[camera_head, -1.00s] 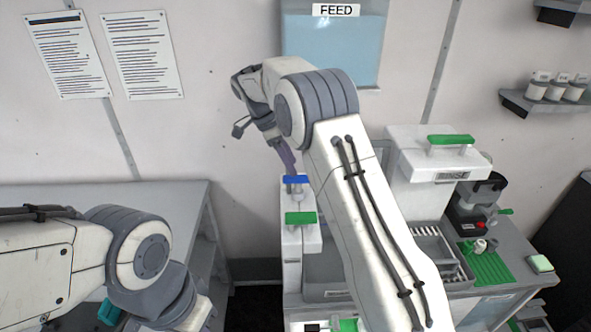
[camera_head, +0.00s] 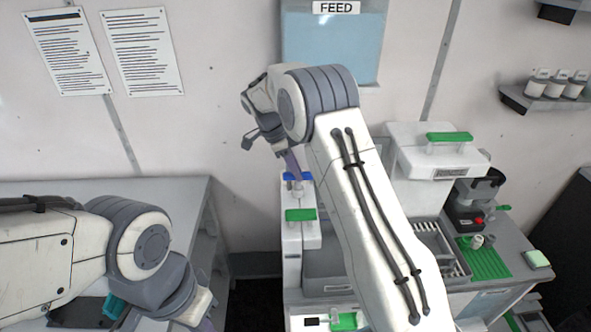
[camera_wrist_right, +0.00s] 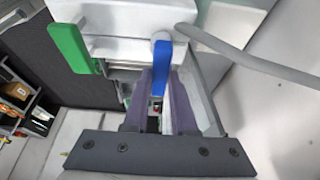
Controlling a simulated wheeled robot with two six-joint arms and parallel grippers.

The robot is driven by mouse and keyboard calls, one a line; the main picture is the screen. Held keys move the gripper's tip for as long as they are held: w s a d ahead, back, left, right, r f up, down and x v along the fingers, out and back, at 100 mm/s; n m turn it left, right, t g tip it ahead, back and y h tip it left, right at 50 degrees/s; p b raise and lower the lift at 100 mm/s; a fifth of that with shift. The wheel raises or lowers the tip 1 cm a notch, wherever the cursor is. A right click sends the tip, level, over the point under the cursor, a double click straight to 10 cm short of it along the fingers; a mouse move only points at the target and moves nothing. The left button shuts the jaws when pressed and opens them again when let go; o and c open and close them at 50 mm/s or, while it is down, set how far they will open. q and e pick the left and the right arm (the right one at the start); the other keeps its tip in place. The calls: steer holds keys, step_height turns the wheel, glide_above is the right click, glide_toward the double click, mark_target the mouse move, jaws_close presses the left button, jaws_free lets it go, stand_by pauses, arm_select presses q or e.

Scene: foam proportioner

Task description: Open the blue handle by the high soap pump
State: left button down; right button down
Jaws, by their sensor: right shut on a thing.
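The blue handle (camera_head: 287,176) sits at the back of the white pump housing (camera_head: 291,238), behind a green handle (camera_head: 300,215). In the right wrist view the blue handle (camera_wrist_right: 158,68) hangs from a round pivot, with the green handle (camera_wrist_right: 72,48) to its left. My right gripper (camera_head: 292,163) reaches down onto the blue handle from above. In the wrist view its purple fingers (camera_wrist_right: 163,105) are closed on the handle's lower end. My left arm is at the lower left; its gripper (camera_head: 205,321) is mostly cut off by the bottom edge.
A grey hose (camera_wrist_right: 245,56) runs beside the blue handle. A metal sink (camera_head: 325,270) and a taller white unit with a green handle (camera_head: 449,138) stand right of the pump. A grey shelf table (camera_head: 170,195) is at left. The wall is close behind.

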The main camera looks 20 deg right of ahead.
steer(key=shift+f+n+t+b, duration=0.25)
steer(key=shift+n+b, duration=0.45)
steer(key=shift+b, duration=0.35)
steer(key=n+t+b, duration=0.2)
steer(key=n+b, duration=0.3)
steer(key=shift+s+b, duration=0.15)
steer(key=shift+b, duration=0.25)
steer(key=n+t+b, duration=0.1)
steer(key=n+b, duration=0.1)
steer(key=shift+r+n, duration=0.1)
steer(key=shift+n, duration=0.3)
steer(key=n, duration=0.1)
steer(key=n+t+y+b, duration=0.1)
steer(key=n, duration=0.1)
steer(key=shift+s+d+r+n, duration=0.1)
steer(key=shift+s+r+n, duration=0.05)
steer(key=shift+n, duration=0.15)
steer(key=shift+n+t+y+b, duration=0.35)
steer(key=shift+n+y, duration=0.25)
steer(key=shift+n, duration=0.6)
steer(key=shift+d+r+n+y, duration=0.1)
steer(key=shift+n+y, duration=0.4)
steer(key=shift+n, duration=0.9)
steer(key=c, duration=0.7)
jaws_free()
